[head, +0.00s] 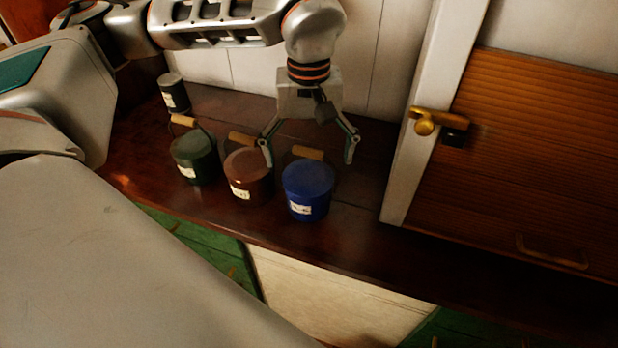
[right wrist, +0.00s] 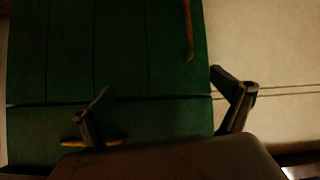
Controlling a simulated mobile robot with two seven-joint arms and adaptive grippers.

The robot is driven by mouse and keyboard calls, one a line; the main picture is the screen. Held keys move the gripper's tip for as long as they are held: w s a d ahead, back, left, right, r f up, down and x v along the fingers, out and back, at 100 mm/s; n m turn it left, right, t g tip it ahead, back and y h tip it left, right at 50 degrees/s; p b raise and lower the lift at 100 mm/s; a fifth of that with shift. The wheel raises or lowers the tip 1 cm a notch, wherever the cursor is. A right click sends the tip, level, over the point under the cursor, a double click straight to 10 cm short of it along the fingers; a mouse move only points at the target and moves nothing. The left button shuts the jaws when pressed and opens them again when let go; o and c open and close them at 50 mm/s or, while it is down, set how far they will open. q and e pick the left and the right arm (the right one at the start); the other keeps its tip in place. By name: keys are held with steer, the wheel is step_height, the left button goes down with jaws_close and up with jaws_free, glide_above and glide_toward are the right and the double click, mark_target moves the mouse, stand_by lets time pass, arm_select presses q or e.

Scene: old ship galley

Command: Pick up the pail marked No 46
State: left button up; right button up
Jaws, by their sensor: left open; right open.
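Three lidded pails with wooden grips stand in a row on the dark wooden counter in the head view: a green pail (head: 195,160), a brown pail (head: 248,180) and a blue pail (head: 308,192). Each has a white label on its front, too small to read, so I cannot tell which is No 46. My left gripper (head: 310,155) is open, fingers pointing down, above and behind the blue pail, with the pail's wooden grip (head: 308,152) between its fingertips in the picture. I cannot tell whether it touches. My right gripper (right wrist: 168,115) is open and empty in the right wrist view.
A dark labelled canister (head: 174,93) stands at the counter's back left. A slatted wooden shutter (head: 540,150) with a brass latch (head: 425,122) is at right. Green cupboard doors (right wrist: 150,55) are below the counter (head: 350,235). The counter right of the blue pail is clear.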

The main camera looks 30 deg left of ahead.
mark_target(308, 175)
arm_select(q)
steer(key=shift+a+f, duration=0.1)
steer(key=shift+f, duration=3.7)
steer(key=c, duration=1.6)
steer(key=shift+c, duration=0.9)
steer(key=shift+r, duration=0.15)
